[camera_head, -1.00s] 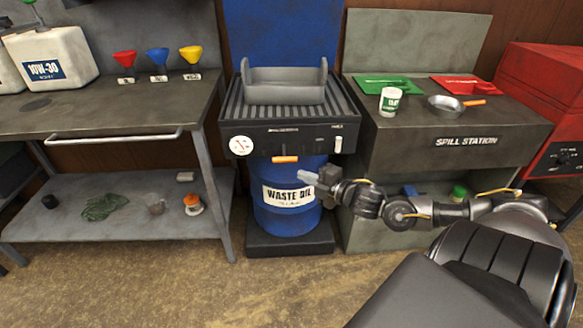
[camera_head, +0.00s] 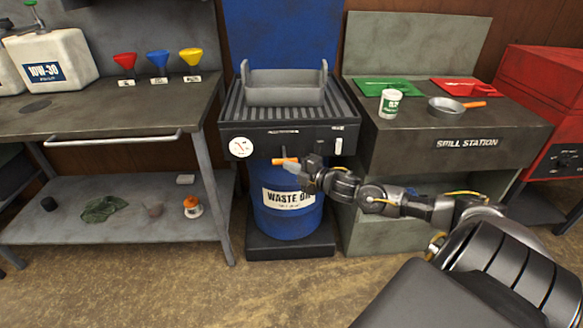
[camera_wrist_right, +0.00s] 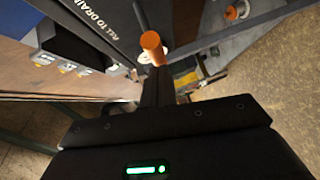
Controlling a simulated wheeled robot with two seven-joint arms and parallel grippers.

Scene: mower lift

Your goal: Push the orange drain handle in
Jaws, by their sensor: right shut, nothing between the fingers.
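The orange drain handle (camera_head: 285,160) sticks out from the front of the dark drain unit (camera_head: 262,143), above the blue waste oil drum (camera_head: 272,215). In the right wrist view the handle (camera_wrist_right: 152,46) shows as an orange rod with a rounded end, just beyond the fingertips. My right gripper (camera_head: 290,170) is shut and empty, right at the handle's front and slightly below it in the head view. I cannot tell whether the fingertips touch the handle. In the right wrist view the shut fingers (camera_wrist_right: 158,85) point toward it. My left gripper is not in view.
A grey tray (camera_head: 285,93) sits on the unit's slatted top. A white gauge (camera_head: 241,147) is on its front left. A workbench (camera_head: 100,118) stands left, and the spill station (camera_head: 450,143) stands right, behind my right arm.

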